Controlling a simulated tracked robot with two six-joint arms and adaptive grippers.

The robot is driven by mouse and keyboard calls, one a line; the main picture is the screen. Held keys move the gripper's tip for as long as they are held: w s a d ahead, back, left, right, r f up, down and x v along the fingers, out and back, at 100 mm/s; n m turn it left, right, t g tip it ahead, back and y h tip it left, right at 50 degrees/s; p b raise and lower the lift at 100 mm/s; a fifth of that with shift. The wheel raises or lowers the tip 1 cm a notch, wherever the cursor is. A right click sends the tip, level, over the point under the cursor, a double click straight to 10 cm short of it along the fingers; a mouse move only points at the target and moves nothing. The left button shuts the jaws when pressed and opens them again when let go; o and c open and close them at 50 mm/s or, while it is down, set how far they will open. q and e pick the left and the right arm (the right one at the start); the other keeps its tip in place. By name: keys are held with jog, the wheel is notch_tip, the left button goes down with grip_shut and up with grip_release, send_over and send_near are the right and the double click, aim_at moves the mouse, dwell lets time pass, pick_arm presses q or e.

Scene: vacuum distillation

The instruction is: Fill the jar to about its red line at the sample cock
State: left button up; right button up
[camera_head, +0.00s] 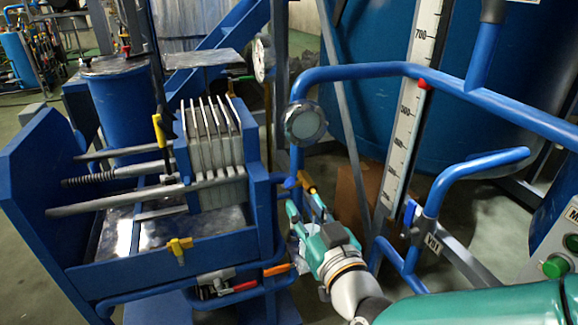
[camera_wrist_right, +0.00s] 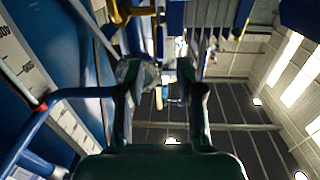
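My right gripper (camera_head: 306,208) reaches in from the lower right, its fingers pointing up and away beside the filter press frame. A clear, glassy jar (camera_head: 300,236) shows between its fingers, partly hidden by them. In the right wrist view the jar (camera_wrist_right: 140,74) also lies between the two fingers, which stand apart around it. Its red line and any liquid in it cannot be made out. My left gripper is out of view.
A blue filter press (camera_head: 215,150) with pale plates stands left. A round gauge or sight glass (camera_head: 304,123) is above the cock. A scale board (camera_head: 409,112) with a red marker stands right, before a large blue tank. Blue pipes and valve V01 (camera_head: 432,243) crowd the right side.

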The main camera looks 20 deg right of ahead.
aim_at(290, 184)
jog(key=w+b, duration=0.1)
jog(key=w, duration=0.6)
jog(key=shift+w+a+f+b, duration=0.1)
jog(key=shift+w+a+b, duration=0.05)
jog(key=shift+w+b, duration=0.15)
jog(key=shift+w, duration=0.5)
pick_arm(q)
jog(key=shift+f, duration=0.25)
pick_arm(e)
grip_shut()
